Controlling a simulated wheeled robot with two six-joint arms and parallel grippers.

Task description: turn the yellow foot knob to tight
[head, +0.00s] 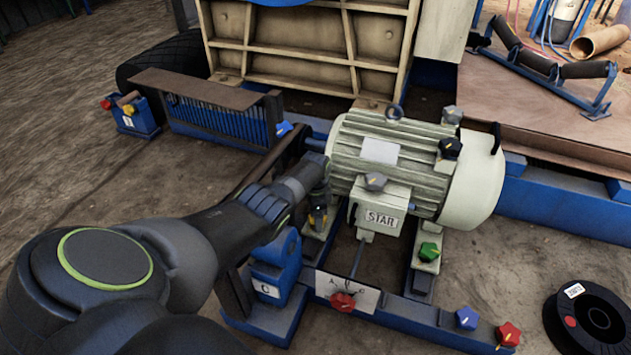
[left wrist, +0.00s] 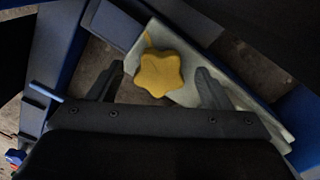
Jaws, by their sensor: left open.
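The yellow foot knob (left wrist: 160,74) is a star-shaped knob on a pale foot plate, seen in the left wrist view. A small yellow mark shows just above its upper left. My left gripper (left wrist: 160,70) is open, with one finger on each side of the knob and a gap at both sides; I cannot tell whether either finger touches it. In the head view my left gripper (head: 318,207) reaches down beside the left end of the pale motor (head: 400,165), and mostly hides the knob there. My right gripper is not in view.
A green knob (head: 429,252), a red knob (head: 342,301) on a white scale plate, a blue knob (head: 467,318) and another red knob (head: 508,334) are around the motor base. A blue post (head: 274,262) stands close below my left arm. A black reel (head: 598,318) lies right.

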